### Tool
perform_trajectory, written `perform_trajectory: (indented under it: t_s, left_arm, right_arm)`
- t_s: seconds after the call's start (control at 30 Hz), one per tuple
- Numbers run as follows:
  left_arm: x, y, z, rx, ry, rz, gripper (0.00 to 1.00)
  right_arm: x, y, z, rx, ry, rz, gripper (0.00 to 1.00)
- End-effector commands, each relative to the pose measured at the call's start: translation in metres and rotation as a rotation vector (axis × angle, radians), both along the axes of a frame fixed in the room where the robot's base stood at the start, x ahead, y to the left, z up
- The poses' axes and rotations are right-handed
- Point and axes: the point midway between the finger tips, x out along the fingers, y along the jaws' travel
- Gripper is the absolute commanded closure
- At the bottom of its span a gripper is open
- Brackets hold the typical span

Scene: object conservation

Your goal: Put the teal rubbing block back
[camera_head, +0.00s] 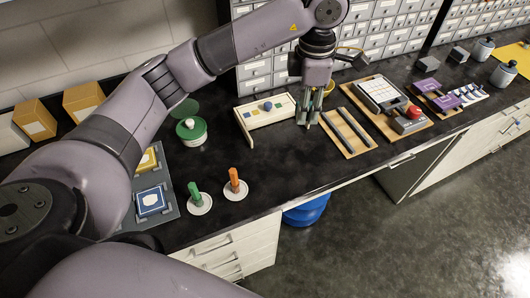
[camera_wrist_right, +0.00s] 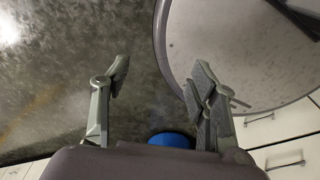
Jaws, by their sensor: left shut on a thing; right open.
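My left gripper (camera_head: 308,120) points down over the counter, just right of a cream tray (camera_head: 251,124). Its fingers are close together on a small thing that I cannot make out between them. The tray holds small coloured pieces, yellow, blue and green, and a bluish rounded one. I cannot pick out the teal rubbing block with certainty; the fingers may hide it. My right gripper (camera_wrist_right: 160,78) shows in the right wrist view, open and empty, with floor behind it.
A wooden frame with dark rails (camera_head: 348,132) lies close right of the left gripper. A green-lidded container (camera_head: 191,131) and green and orange upright pieces stand left. Drawer cabinets line the back. Bare counter lies in front of the tray.

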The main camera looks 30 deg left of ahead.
Motion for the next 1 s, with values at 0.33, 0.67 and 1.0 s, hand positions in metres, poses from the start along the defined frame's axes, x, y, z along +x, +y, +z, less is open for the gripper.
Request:
perform_trajectory:
  t_s: [0.33,0.67,1.0]
  left_arm:
    - [-0.003,-0.003,-0.063,-0.001,0.01,-0.009,0.96]
    - [-0.002,-0.003,-0.14,0.0,0.006,-0.008,0.96]
    - [-0.001,-0.003,-0.178,-0.001,0.005,-0.008,0.96]
  right_arm:
    - [0.012,-0.01,0.012,-0.011,-0.019,0.0,0.46]
    - [0.009,-0.012,0.031,-0.015,-0.013,0.0,0.46]
    - [0.005,-0.005,0.04,-0.005,-0.007,-0.002,0.46]
